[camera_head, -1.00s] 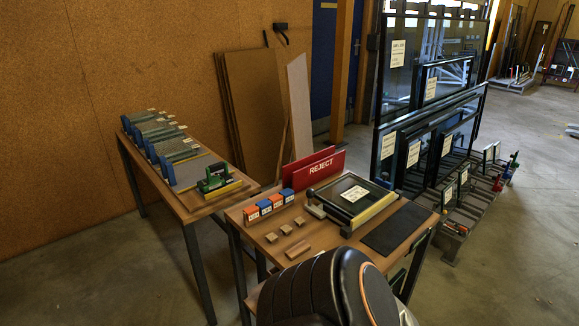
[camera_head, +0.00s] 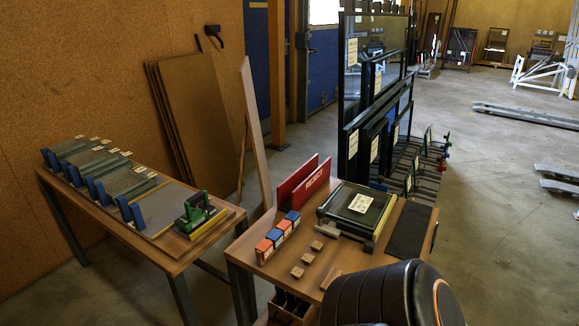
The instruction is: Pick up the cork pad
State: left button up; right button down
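Several small tan blocks that look like cork pads lie on the near wooden table. Three small square ones sit in a row: a far one (camera_head: 317,246), a middle one (camera_head: 307,258) and a near one (camera_head: 297,271). A longer tan block (camera_head: 331,277) lies to their right, near the table's front edge and partly close to the dark shape at the bottom of the view. I cannot tell which one is the cork pad. Neither of my grippers is in view.
A glass frame (camera_head: 358,207), a red sign (camera_head: 308,187), orange and blue blocks (camera_head: 277,232) and a dark mat (camera_head: 409,230) share the near table (camera_head: 262,276). A left table (camera_head: 160,248) holds glass panes and a green-handled tool (camera_head: 195,212). Open floor lies right.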

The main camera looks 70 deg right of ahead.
aim_at(297, 271)
jog(key=i+z, duration=0.15)
jog(key=i, duration=0.5)
jog(key=i+j+z, duration=0.15)
jog(key=i, duration=0.45)
jog(key=z, duration=1.5)
jog(key=i+j, duration=0.05)
